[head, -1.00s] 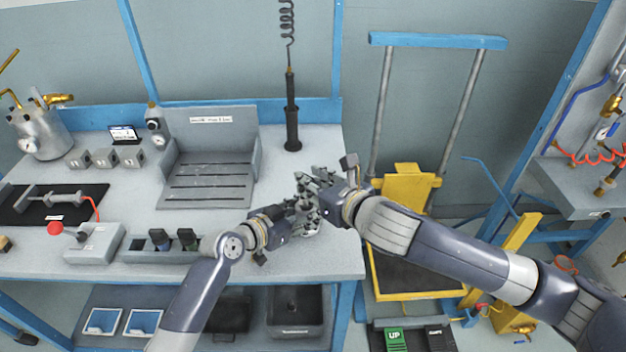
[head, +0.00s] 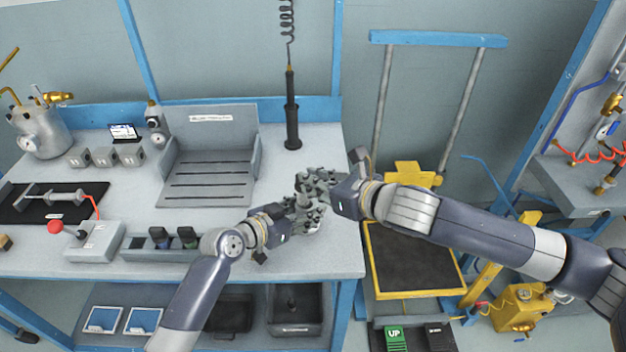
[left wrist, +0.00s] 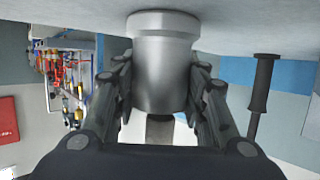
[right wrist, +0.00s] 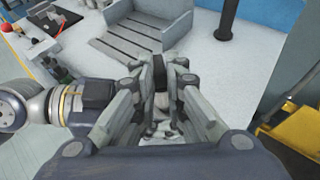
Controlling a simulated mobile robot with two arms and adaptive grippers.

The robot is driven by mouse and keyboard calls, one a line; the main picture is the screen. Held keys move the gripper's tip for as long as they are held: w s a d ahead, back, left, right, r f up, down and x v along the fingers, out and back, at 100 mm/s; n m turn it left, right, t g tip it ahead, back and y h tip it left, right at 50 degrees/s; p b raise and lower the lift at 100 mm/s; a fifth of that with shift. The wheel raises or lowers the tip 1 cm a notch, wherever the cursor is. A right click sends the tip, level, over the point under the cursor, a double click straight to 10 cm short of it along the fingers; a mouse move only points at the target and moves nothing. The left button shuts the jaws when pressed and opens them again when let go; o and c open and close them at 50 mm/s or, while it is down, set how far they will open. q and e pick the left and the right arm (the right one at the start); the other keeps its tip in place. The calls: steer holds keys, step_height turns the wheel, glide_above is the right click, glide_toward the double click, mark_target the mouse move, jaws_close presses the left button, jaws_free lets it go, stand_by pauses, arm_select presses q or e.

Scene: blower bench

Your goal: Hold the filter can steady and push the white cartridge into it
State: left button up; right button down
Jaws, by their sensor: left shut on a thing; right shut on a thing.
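The filter can (left wrist: 163,75) is a smooth grey metal cylinder with a wider rim-like end against the pale bench top in the left wrist view. My left gripper (head: 308,213) is shut on it, one finger on each side. My right gripper (head: 310,187) is shut just above and behind the left one, with its fingers over the can's position. A pale patch between the right fingers (right wrist: 162,102) looks like the white cartridge, but it is mostly hidden. I cannot tell how far the cartridge sits in the can.
A grey slotted fixture (head: 208,180) stands behind on the bench, with a black upright tool (head: 292,120) beside it. A control box with a red knob (head: 92,240) and a dark holder (head: 165,242) are to the left. A yellow lift (head: 412,265) stands right of the bench.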

steer(key=shift+s+d+n+g+y, duration=0.1)
steer(key=shift+n+g+y, duration=0.3)
steer(key=shift+n+g, duration=0.2)
steer(key=shift+d, duration=0.1)
steer(key=shift+w+d, duration=0.2)
steer(key=shift+w, duration=0.2)
step_height(320, 180, down, 6)
stand_by(2.7)
